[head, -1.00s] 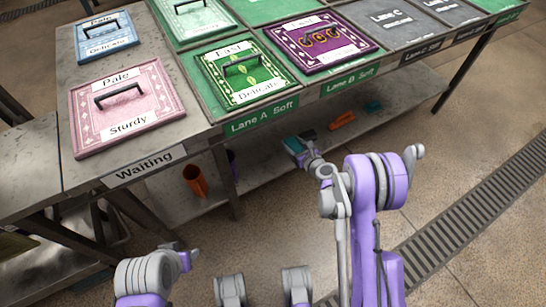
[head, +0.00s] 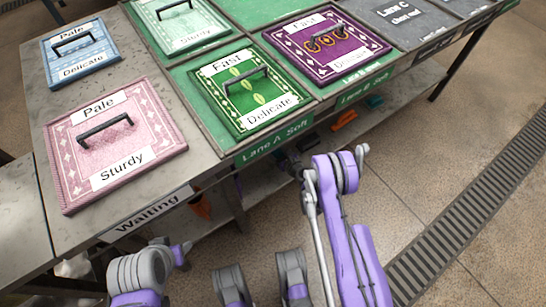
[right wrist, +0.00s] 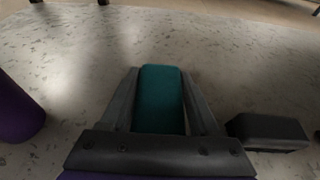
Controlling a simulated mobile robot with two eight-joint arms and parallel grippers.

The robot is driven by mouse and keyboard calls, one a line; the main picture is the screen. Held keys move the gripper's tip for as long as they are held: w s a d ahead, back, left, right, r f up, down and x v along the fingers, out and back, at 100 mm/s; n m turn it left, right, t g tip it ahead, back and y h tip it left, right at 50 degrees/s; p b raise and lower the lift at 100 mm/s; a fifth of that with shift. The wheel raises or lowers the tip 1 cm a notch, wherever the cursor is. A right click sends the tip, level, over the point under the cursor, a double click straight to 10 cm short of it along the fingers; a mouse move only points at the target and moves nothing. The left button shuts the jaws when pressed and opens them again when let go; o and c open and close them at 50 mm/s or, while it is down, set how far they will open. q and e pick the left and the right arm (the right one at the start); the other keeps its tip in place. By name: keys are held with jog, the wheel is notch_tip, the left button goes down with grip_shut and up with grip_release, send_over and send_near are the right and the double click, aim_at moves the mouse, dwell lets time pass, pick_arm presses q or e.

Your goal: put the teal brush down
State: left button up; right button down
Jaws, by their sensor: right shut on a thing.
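In the right wrist view, the teal brush (right wrist: 160,100) lies lengthwise between the two dark fingers of my right gripper (right wrist: 160,74), which is shut on it. A grey, worn surface lies below it; I cannot tell whether the brush touches it. In the head view, my right gripper (head: 291,160) reaches in below the table's front edge, over the lower shelf (head: 262,186), and the brush is hidden there. My left arm shows only in part at lower left, and its gripper is not in view.
In the right wrist view, a purple cylinder (right wrist: 16,108) stands left and a dark block (right wrist: 268,130) right. In the head view, orange (head: 343,120) and teal (head: 375,102) items lie on the shelf. An orange cup (head: 201,206) is at left. The tabletop (head: 205,150) overhangs the shelf.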

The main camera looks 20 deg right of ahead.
jog(key=shift+f+b, duration=0.65)
jog(key=shift+f, duration=2.05)
jog(key=shift+f, duration=0.2)
jog(key=shift+c, duration=0.6)
grip_release()
jog(key=shift+r, duration=0.1)
